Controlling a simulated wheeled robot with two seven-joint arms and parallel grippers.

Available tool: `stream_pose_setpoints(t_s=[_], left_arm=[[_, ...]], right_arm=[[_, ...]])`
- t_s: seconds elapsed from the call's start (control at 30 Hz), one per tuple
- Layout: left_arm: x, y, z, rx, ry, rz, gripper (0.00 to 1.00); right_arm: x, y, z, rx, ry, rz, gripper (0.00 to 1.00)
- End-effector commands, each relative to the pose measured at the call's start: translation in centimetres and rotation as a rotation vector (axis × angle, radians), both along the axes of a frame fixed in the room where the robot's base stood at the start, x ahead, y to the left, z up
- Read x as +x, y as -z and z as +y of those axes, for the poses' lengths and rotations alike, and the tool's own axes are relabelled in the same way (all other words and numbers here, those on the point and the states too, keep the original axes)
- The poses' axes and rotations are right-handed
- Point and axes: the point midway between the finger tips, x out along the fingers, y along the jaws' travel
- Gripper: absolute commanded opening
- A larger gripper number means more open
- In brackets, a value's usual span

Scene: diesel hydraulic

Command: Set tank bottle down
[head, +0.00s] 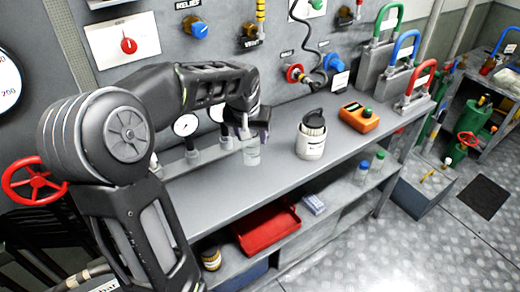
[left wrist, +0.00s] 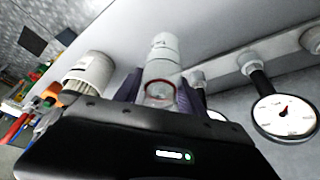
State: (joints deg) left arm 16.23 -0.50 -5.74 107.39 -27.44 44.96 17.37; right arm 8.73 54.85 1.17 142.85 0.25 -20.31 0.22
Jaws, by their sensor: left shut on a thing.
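The tank bottle (head: 251,154), a small clear bottle, is upright at the left part of the grey bench (head: 225,186). My left gripper (head: 250,134) is above it, shut on its upper part. In the left wrist view the bottle (left wrist: 161,62) stands out between the two purple-grey fingers (left wrist: 158,92). I cannot tell whether its base touches the bench top. My right gripper is in neither view.
A white container with a black lid (head: 311,138) stands right of the bottle, with an orange device (head: 357,117) beyond. Pressure gauges (head: 186,125) are close behind and left. Coloured padlocks (head: 418,86) stand at the right end. The bench front is clear.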

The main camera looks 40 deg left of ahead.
Motion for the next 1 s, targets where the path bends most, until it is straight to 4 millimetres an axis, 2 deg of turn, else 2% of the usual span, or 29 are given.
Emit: stream_pose_setpoints(t_s=[0.13, 0.47, 0.77, 1.0], left_arm=[[0.0, 1.7, 0.1, 0.0, -0.001, 0.001, 0.05], [0.0, 2.0, 0.1, 0.0, -0.001, 0.0, 0.05], [-0.1, 5.5, 0.0, 0.0, -0.001, 0.002, 0.05], [0.0, 5.6, 0.0, 0.0, -0.001, -0.001, 0.05]], right_arm=[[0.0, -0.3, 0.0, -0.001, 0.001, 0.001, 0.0], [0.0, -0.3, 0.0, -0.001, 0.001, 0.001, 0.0], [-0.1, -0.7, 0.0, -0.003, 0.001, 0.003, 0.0], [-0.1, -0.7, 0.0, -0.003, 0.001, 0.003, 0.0]])
